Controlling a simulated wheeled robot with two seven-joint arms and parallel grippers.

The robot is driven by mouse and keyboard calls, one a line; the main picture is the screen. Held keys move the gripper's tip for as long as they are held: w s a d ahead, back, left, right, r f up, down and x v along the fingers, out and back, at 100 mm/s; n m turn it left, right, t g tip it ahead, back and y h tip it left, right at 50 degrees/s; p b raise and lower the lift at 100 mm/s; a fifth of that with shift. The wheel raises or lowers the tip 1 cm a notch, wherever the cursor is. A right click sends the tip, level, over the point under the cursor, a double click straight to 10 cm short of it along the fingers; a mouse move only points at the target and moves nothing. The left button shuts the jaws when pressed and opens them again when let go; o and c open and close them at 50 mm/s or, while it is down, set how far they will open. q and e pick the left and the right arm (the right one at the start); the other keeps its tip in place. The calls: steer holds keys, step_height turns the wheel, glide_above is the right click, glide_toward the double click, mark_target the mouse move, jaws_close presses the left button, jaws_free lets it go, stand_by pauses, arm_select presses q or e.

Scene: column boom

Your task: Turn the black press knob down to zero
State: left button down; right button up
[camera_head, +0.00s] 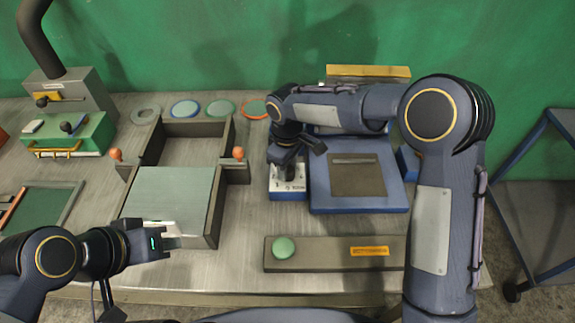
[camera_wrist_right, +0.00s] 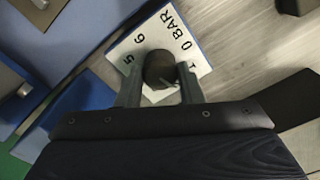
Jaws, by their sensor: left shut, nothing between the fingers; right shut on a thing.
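The black press knob (camera_wrist_right: 159,68) stands on a white dial plate (camera_wrist_right: 128,45) marked "0 BAR", 5 and 6 in the right wrist view. My right gripper (camera_wrist_right: 160,92) has a finger on each side of the knob and is shut on it. A thin pale mark shows on the knob's lower right side, toward the "0" side; its exact setting is unclear. In the head view the dial plate (camera_head: 288,190) lies below my right gripper (camera_head: 287,165), which largely hides the knob. My left gripper (camera_head: 168,243) is shut and empty above the bench's front left.
The blue press (camera_head: 355,202) with a brown plate stands right of the dial. An open box with a pale panel (camera_head: 168,195) and orange knobs is left. A bar with a green button (camera_head: 284,248) lies in front. Bare bench separates box and dial.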

steer(key=n, duration=0.3)
steer(key=shift+n, duration=0.4)
steer(key=n, duration=0.3)
steer(key=shift+n+p, duration=0.3)
steer(key=shift+p, duration=0.05)
steer(key=n, duration=0.4)
steer(key=shift+p, duration=0.4)
steer(key=shift+n, duration=2)
steer(key=shift+p, duration=0.3)
steer(key=o, duration=1)
